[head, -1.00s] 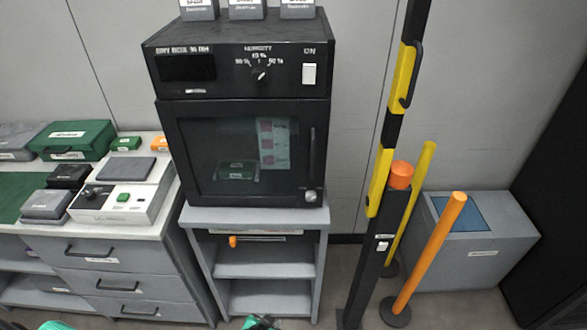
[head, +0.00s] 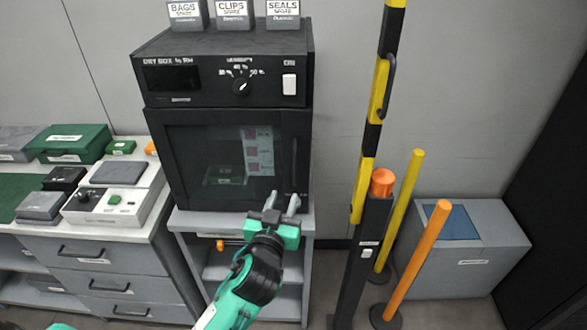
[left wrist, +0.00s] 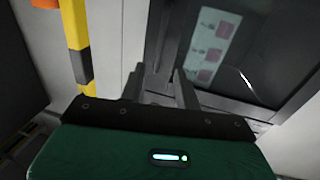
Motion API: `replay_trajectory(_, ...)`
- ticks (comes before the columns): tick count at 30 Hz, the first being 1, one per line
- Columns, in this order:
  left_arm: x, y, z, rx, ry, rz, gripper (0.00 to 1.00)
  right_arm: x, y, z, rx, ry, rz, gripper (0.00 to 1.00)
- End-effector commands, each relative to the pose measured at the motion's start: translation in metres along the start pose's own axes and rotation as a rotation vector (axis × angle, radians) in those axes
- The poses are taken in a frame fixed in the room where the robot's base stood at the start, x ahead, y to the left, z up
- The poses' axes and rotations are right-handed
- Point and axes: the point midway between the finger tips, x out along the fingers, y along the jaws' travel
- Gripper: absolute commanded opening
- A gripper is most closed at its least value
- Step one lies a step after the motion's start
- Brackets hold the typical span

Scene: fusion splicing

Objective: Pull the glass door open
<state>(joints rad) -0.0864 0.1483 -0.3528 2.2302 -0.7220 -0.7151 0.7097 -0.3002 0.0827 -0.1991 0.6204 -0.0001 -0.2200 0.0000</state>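The dry box's dark glass door (head: 215,150) is closed, with a green item (head: 224,175) and a paper sheet visible behind the glass. Its vertical black handle (head: 295,160) runs along the right edge. My left gripper (head: 283,203) is in front of the door's lower right corner, below the handle, with its two grey fingers apart and nothing between them. In the left wrist view the open fingers (left wrist: 160,88) point toward the door's edge, with the glass (left wrist: 240,60) on the right; whether they touch it is unclear. My right gripper is not in view.
A black and yellow striped barrier post (head: 372,130) stands just right of the dry box. An orange pole (head: 420,255) and a yellow pole (head: 402,205) stand further right, before a grey bin (head: 480,245). A drawer cabinet (head: 100,255) is at left.

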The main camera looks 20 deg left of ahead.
Motion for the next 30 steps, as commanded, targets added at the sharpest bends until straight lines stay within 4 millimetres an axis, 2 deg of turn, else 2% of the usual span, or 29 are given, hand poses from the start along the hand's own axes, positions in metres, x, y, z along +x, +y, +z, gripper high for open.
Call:
replay_trajectory(9,0.066,0.000,-0.004,0.004,0.000,-0.001,0.33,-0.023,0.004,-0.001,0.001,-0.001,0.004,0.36)
replay_trajectory(15,0.097,0.000,-0.001,0.003,-0.002,0.000,0.33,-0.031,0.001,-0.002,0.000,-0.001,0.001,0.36)
replay_trajectory(21,0.111,0.000,0.000,0.001,-0.001,0.001,0.33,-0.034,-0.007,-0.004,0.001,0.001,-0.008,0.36)
replay_trajectory(30,0.113,0.000,0.001,0.001,-0.001,0.000,0.33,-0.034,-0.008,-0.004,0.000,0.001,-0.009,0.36)
